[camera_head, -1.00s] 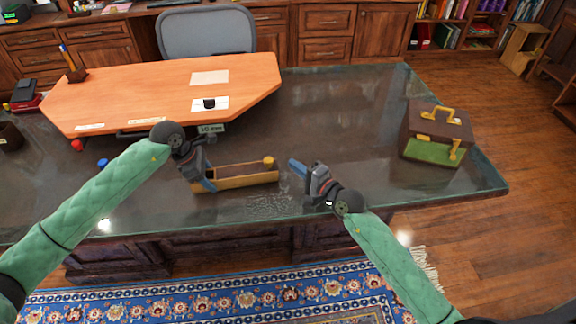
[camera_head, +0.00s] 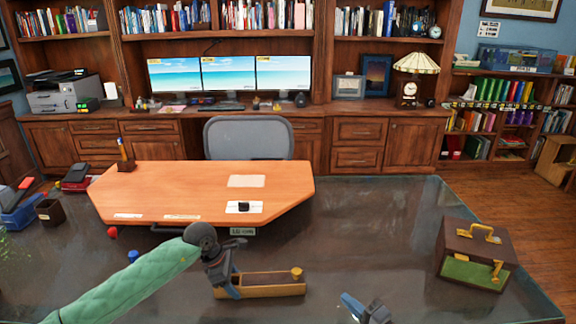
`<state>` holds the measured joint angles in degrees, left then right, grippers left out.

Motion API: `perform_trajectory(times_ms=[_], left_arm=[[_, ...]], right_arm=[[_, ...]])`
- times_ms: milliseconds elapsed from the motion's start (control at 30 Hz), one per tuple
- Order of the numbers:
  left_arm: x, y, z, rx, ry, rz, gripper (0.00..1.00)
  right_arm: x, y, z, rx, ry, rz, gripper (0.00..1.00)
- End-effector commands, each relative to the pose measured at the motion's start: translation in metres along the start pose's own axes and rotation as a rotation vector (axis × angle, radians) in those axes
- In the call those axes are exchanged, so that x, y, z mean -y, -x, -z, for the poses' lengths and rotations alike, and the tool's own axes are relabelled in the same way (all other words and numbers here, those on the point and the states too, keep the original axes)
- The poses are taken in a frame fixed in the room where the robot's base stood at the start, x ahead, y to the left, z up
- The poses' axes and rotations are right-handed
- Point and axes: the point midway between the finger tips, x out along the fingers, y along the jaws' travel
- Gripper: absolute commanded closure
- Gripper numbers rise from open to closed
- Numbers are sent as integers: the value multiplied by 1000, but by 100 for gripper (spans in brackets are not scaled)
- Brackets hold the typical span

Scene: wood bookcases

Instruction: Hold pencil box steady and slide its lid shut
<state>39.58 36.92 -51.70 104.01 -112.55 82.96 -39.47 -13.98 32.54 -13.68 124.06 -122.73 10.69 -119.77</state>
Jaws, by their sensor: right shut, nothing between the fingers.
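The pencil box (camera_head: 270,291) is a long, low yellow-brown wooden box on the dark glass desk, in the lower middle of the head view. A dark brown recessed surface shows along its top. A round yellowish knob (camera_head: 296,273) stands at its right end; I cannot make out clearly how far the lid extends. My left gripper (camera_head: 231,284) is at the box's left end, with blue fingers shut on it; part of that end is hidden. My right gripper (camera_head: 350,301) is shut and empty, right of the box and apart from it, partly cut off by the bottom edge.
An orange-brown desk board (camera_head: 200,190) lies behind the box. A brown case with yellow handles (camera_head: 478,245) stands at the right. A small blue object (camera_head: 133,256) and a red one (camera_head: 112,232) lie at the left.

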Motion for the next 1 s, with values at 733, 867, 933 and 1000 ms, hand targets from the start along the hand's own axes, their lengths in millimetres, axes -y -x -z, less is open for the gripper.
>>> perform_trajectory(times_ms=[733, 867, 933, 1000], left_arm=[[-1, 42, 0, 0, -1, -3, 24], [-1, 68, 1, -1, -1, -3, 24], [-1, 80, 0, 0, -1, -3, 24], [-1, 92, 0, -1, 0, -2, 24]], right_arm=[[0, 0, 0, 0, 0, 0, 100], [0, 0, 0, 0, 0, 0, 100], [0, 0, 0, 0, 0, 0, 100], [0, 0, 0, 0, 0, 0, 100]])
